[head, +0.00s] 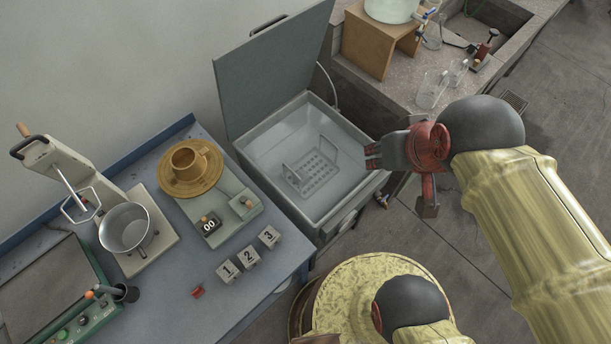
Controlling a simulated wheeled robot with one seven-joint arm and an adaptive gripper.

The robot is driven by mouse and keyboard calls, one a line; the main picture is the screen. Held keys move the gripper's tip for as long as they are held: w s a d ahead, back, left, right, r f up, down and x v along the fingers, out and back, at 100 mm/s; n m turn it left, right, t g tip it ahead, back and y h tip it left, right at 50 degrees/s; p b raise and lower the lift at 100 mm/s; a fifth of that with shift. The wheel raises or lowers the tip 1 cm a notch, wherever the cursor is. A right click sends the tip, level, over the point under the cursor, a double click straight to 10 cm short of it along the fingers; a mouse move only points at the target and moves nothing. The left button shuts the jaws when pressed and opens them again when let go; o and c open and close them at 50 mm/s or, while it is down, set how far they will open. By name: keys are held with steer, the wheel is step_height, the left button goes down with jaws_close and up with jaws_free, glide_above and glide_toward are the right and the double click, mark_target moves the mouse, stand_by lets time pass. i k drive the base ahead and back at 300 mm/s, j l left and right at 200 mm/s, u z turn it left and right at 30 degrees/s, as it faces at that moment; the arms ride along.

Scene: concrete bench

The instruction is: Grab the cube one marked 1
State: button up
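The cube marked 1 (227,271) is a small grey block with a white face and a black 1. It sits on the blue bench top (190,262), left end of a slanted row with the cube marked 2 (249,257) and the cube marked 3 (269,237). Small gaps separate the cubes. My gripper (401,182), red and dark grey, is up and to the right, beyond the bench edge near the grey basin. Its fingers look spread apart with nothing between them. It is well away from the cubes.
A small red object (197,291) lies left of cube 1. Behind the cubes is a scale (222,207) reading 00, with a brown cup (187,160) on a plate. A mixer with a metal bowl (125,228) stands left.

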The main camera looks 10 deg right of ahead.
mark_target(228, 272)
steer(key=u, duration=2.05)
steer(key=k+l+u, duration=0.15)
steer(key=u, duration=0.3)
steer(key=k+l+u, duration=0.15)
steer(key=u, duration=0.3)
